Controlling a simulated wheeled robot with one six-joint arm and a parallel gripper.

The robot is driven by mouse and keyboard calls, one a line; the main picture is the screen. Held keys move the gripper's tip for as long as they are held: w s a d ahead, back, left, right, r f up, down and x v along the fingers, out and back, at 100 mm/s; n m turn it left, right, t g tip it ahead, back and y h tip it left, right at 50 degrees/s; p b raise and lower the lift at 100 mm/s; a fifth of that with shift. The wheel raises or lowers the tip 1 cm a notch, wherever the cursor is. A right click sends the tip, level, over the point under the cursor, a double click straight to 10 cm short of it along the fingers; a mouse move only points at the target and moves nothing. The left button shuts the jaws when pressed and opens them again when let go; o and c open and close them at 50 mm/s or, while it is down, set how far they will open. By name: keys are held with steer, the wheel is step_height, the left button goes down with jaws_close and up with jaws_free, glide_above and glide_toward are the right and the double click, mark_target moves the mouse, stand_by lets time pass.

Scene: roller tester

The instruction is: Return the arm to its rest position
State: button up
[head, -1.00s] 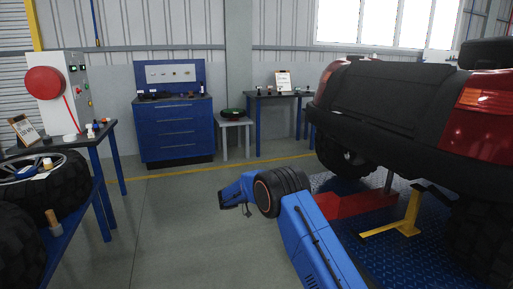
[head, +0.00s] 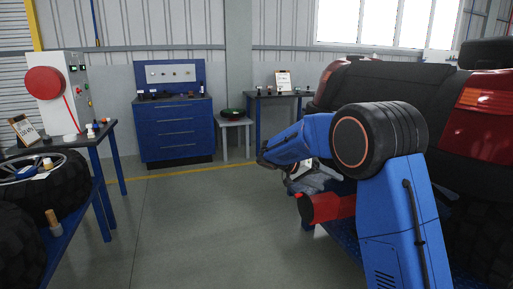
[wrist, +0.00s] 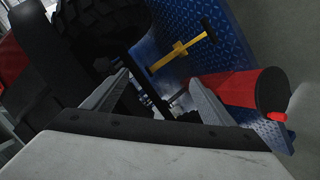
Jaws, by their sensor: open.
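My blue arm (head: 400,215) rises at the right of the head view, with its large black joint in front of the red truck. The upper link reaches left from that joint. My gripper (wrist: 160,95) shows in the wrist view with its two grey fingers apart and nothing between them.
The red truck (head: 480,110) stands close on the right. A bench with tyres (head: 60,185) is at left, a blue cabinet (head: 175,130) at the back. The middle floor is clear.

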steer(key=s+d+r+n+y, duration=0.2)
steer(key=s+d+y, duration=0.1)
steer(key=s, duration=1)
steer(key=s+d+r+n+y, duration=0.1)
steer(key=s+d+r+y, duration=0.2)
steer(key=s, duration=0.9)
steer(key=s+a+f+n+t+y, duration=0.1)
steer(key=s+a+f+t+y, duration=0.1)
steer(key=s, duration=0.9)
steer(key=s+a+f+n+t+y, duration=0.1)
steer(key=s+f+y, duration=0.3)
steer(key=s, duration=0.8)
steer(key=shift+s+a+f+n+t, duration=0.2)
steer(key=shift+a+f+n+t, duration=0.25)
steer(key=shift+n, duration=0.25)
